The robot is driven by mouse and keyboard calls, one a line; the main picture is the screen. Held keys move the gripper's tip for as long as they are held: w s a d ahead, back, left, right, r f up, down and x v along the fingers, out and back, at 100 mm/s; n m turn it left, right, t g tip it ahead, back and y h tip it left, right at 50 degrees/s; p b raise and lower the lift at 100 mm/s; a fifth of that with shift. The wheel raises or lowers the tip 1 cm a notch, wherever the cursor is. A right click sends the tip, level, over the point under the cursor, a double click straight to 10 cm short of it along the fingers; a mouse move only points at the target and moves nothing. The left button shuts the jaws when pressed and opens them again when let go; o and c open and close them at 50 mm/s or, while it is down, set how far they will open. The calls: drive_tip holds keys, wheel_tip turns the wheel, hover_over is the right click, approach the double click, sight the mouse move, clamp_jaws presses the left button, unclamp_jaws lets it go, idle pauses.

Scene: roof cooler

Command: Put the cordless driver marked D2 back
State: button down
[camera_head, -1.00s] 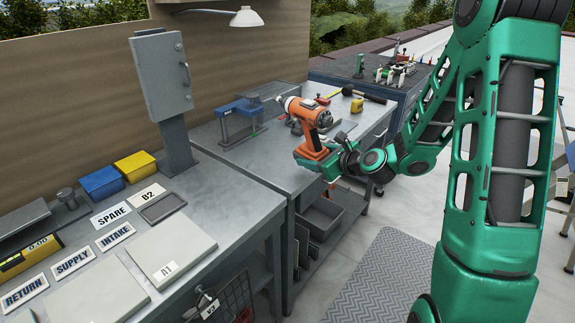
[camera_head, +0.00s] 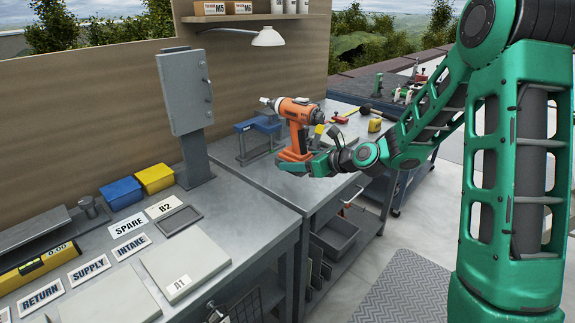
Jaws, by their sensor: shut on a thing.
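An orange and grey cordless driver (camera_head: 297,122) is held upright above the front edge of the middle bench, its nose pointing left. My gripper (camera_head: 303,163) is shut on it low down, near the base of its handle. The fingertips are partly hidden by the driver and the wrist. I cannot read a D2 mark on the driver from here.
The near bench (camera_head: 240,240) carries a grey post box (camera_head: 185,92), a blue bin (camera_head: 121,193), a yellow bin (camera_head: 155,178), label plates and a level (camera_head: 40,263). A blue stand (camera_head: 258,124) is behind the driver. A tape measure (camera_head: 375,125) lies farther right.

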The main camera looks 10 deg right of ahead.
hover_over(309, 181)
wheel_tip(309, 181, down, 4)
drive_tip(key=shift+r, duration=0.1)
drive_tip(key=shift+f, duration=2.05)
drive_tip(key=shift+f, duration=0.1)
drive_tip(key=c, duration=0.6)
unclamp_jaws()
drive_tip(key=shift+f, duration=0.1)
drive_tip(key=v, duration=1.2)
drive_tip(key=shift+d, duration=0.1)
